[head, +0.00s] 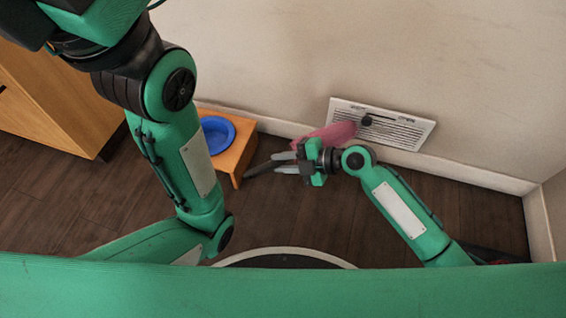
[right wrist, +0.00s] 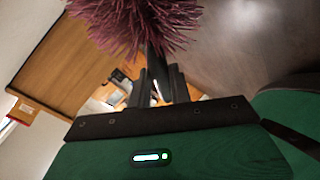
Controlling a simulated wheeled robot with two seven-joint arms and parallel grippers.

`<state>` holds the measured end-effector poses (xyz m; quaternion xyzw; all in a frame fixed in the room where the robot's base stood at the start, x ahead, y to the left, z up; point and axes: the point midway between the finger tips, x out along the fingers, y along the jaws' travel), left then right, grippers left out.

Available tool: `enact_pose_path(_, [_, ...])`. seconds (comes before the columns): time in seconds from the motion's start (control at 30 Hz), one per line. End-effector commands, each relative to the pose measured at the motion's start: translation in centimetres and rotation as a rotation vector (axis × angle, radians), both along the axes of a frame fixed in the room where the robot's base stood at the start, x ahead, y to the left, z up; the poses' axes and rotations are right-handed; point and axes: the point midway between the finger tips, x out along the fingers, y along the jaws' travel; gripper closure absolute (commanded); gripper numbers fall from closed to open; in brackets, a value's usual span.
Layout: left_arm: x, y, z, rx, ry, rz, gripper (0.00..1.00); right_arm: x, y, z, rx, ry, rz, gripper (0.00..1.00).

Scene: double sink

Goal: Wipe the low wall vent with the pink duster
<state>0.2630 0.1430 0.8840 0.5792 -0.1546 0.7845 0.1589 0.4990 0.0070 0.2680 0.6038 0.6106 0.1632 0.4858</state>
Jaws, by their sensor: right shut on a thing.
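The low wall vent (head: 408,131) is a white slatted grille with a dark knob, set in the wall just above the baseboard. The pink duster (head: 331,135) has its fluffy head at the vent's left end; I cannot tell whether it touches the slats. My right gripper (head: 284,162) is shut on the duster's dark handle, which sticks out to the left. In the right wrist view, the bristly duster head (right wrist: 135,22) fills the top, beyond the gripper fingers (right wrist: 162,85). My left arm crosses the left of the head view, but its gripper is not visible.
A small wooden stand (head: 238,150) with a blue bowl (head: 217,130) is against the wall, left of the duster. A wooden cabinet (head: 50,95) is at the far left. A wall corner closes the right side. Dark floor (head: 330,215) is open in front of the vent.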

Motion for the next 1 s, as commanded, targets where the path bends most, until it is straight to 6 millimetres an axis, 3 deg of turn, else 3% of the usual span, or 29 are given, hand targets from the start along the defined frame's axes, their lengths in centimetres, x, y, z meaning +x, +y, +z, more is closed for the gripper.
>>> enact_pose_path(0.7, [0.0, 0.0, -1.0, 0.000, 0.000, 0.000, 0.11, 1.1, -0.4, 0.0, -0.001, -0.001, 0.000, 1.00])
enact_pose_path(1.0, [0.0, 0.0, -2.0, 0.000, -0.003, 0.001, 0.11, 0.5, -2.5, -0.3, -0.003, -0.002, -0.001, 1.00])
